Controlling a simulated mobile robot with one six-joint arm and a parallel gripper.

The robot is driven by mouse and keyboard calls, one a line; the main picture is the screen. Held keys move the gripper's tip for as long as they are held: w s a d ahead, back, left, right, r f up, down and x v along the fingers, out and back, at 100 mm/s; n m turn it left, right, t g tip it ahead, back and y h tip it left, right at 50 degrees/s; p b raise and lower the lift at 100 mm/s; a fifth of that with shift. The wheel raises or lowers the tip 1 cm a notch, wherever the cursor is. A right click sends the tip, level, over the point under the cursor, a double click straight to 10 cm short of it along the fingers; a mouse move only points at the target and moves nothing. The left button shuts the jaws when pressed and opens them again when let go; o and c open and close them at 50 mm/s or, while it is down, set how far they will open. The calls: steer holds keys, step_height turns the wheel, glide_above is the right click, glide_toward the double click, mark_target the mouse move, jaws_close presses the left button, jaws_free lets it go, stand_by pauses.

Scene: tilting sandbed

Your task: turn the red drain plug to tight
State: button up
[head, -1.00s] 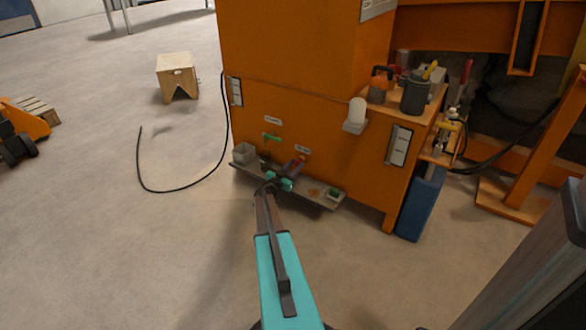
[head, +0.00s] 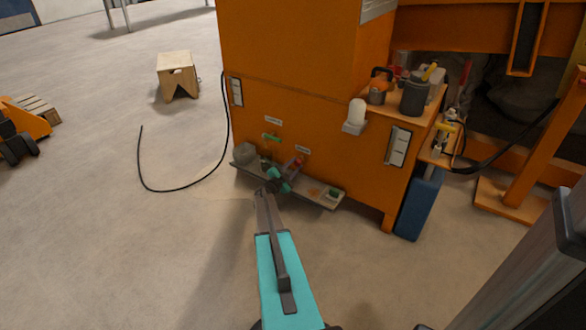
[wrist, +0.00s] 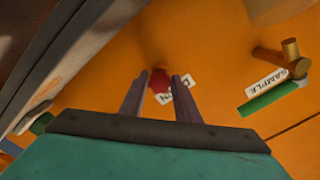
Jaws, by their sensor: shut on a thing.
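The red drain plug (wrist: 159,80) shows in the wrist view on the orange panel, between the tips of my gripper (wrist: 160,88). My gripper is shut on the plug, one finger on each side. A white label marked DRAIN, partly hidden by a finger, lies beside the plug. In the head view my gripper (head: 286,172) reaches the low front of the orange cabinet, and the plug (head: 297,161) shows only as a small red spot there. Any tightness mark on the plug is too small to make out.
A green-handled sample valve (wrist: 272,101) with a SAMPLE label is nearby; its green handle (head: 272,138) also shows in the head view. A narrow shelf (head: 318,200) runs below the plug. A black hose (head: 185,191) lies on the floor at left.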

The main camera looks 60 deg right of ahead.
steer(key=m+b, duration=0.1)
steer(key=m, duration=0.3)
steer(key=shift+d+r, duration=0.1)
steer(key=shift+m+b, duration=0.9)
steer(key=shift+m, duration=1.3)
steer(key=o, duration=1)
